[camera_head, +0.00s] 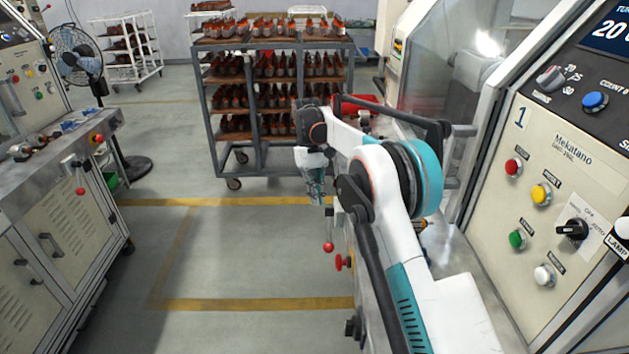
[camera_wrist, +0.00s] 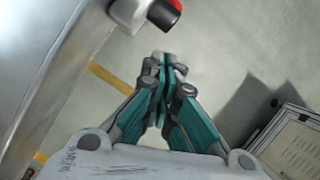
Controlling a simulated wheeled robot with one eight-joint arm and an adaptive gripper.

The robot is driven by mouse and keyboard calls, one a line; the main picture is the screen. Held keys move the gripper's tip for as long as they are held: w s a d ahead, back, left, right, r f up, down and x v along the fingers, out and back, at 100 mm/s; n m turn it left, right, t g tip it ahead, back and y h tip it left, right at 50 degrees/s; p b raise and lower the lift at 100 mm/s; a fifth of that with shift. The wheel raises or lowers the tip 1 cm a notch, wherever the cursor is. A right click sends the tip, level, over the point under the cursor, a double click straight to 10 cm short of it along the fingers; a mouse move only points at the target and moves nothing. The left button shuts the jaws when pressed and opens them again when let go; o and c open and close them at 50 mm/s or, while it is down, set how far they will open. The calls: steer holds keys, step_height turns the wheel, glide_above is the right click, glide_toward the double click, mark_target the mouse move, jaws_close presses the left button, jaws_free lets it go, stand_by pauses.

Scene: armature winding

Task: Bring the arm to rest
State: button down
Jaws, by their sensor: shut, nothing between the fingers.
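My gripper (camera_head: 318,196) hangs down at the end of my white and teal arm in the head view, over the aisle floor beside the right-hand machine. In the wrist view, my gripper (camera_wrist: 166,62) has its teal fingers together with nothing between them. Bare grey floor shows beyond the fingertips. The arm is bent, with its forearm reaching forward and left from the lower right of the head view. Part of the forearm's far end overlaps the rack behind it.
A wheeled rack (camera_head: 281,140) of armatures stands ahead. The Mekatano control panel (camera_head: 560,190) is close on the right. A grey machine cabinet (camera_head: 60,240) and a fan (camera_head: 76,52) stand left. The floor (camera_head: 230,250) between is clear. A metal edge (camera_wrist: 50,75) lies left in the wrist view.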

steer(key=s+d+r+m+t+y, duration=0.1)
steer(key=s+d+r+t, duration=0.3)
steer(key=s+r, duration=0.45)
steer(key=s+d+r+m+t, duration=0.1)
steer(key=s+d+r+m, duration=0.1)
steer(key=s+d+r, duration=0.65)
steer(key=s+d+f+t, duration=0.1)
steer(key=s+t, duration=0.1)
steer(key=s, duration=0.5)
steer(key=s+d+f+m+t, duration=0.1)
steer(key=s+d+f+t, duration=0.1)
steer(key=s, duration=0.6)
steer(key=s+d+f+m+t, duration=0.1)
steer(key=s+d+t, duration=0.1)
steer(key=s, duration=0.6)
steer(key=shift+f, duration=0.2)
